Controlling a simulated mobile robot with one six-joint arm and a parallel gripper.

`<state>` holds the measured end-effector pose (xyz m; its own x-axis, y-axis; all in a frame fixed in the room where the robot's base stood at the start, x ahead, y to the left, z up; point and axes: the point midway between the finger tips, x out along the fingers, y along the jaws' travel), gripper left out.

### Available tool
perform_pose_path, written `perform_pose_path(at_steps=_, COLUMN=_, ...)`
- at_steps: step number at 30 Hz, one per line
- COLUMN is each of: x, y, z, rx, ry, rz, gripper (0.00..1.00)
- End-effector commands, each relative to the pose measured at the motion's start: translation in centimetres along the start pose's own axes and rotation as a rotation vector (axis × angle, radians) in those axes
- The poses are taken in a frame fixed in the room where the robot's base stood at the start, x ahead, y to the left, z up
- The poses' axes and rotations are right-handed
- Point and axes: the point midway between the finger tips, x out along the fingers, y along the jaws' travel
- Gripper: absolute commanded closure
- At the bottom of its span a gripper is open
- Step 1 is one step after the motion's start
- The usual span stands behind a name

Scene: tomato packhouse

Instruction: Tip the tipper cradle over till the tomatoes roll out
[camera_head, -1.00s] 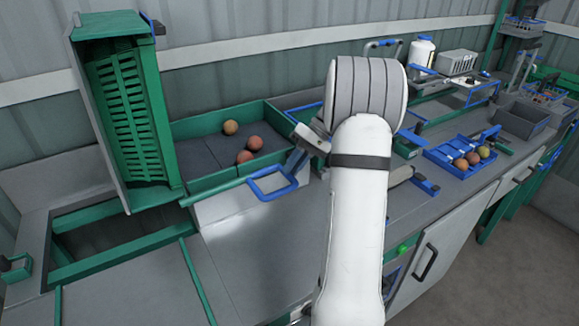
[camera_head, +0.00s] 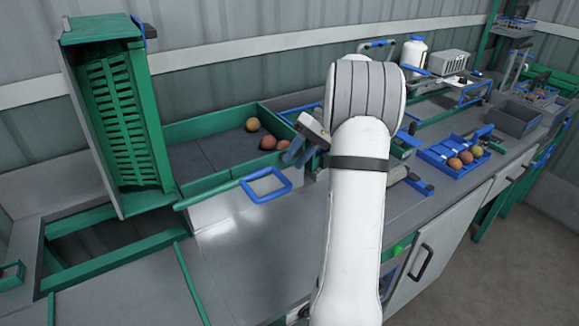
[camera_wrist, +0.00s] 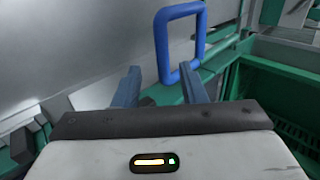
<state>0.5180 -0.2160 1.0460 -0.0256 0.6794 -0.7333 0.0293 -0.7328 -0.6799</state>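The tipper cradle (camera_head: 88,135) stands tipped up on its side at the left in the head view, with a slatted green crate (camera_head: 122,125) in it. Its green lever ends in a blue loop handle (camera_head: 266,186), which also shows ahead in the wrist view (camera_wrist: 163,45). Three orange-red tomatoes (camera_head: 252,124) lie in the green-walled tray (camera_head: 212,121) to the right of the cradle, two of them near its right end. My gripper (camera_wrist: 160,72) is open, its blue fingers apart and empty. In the head view my gripper (camera_head: 292,152) is up and right of the handle, clear of it.
A blue tray (camera_head: 437,157) with several tomatoes sits on the counter to the right of my arm. Behind it are a white bottle (camera_head: 413,53) and a grey bin (camera_head: 516,117). The metal counter in front of the handle is clear.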

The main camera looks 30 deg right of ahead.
Motion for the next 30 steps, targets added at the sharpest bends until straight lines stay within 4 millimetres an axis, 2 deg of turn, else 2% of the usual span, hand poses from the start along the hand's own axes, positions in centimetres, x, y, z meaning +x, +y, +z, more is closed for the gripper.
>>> perform_pose_path(at_steps=3, x=-2.1, y=0.1, z=0.0, rx=0.000, ry=0.002, rz=0.002, gripper=0.62)
perform_pose_path(at_steps=8, x=-3.8, y=0.1, z=0.0, rx=0.001, ry=0.000, rz=0.002, gripper=0.62)
perform_pose_path(at_steps=17, x=-4.1, y=0.0, z=0.0, rx=0.000, ry=-0.002, rz=0.001, gripper=0.62)
perform_pose_path(at_steps=20, x=-4.0, y=-0.1, z=0.0, rx=0.000, ry=-0.003, rz=0.003, gripper=0.69)
perform_pose_path(at_steps=23, x=-3.6, y=-1.0, z=0.1, rx=0.005, ry=-0.010, rz=0.023, gripper=0.77)
perform_pose_path(at_steps=25, x=-2.9, y=-2.3, z=0.3, rx=0.016, ry=-0.018, rz=0.053, gripper=0.83)
perform_pose_path(at_steps=30, x=0.1, y=-6.9, z=2.0, rx=0.052, ry=-0.039, rz=0.185, gripper=0.96)
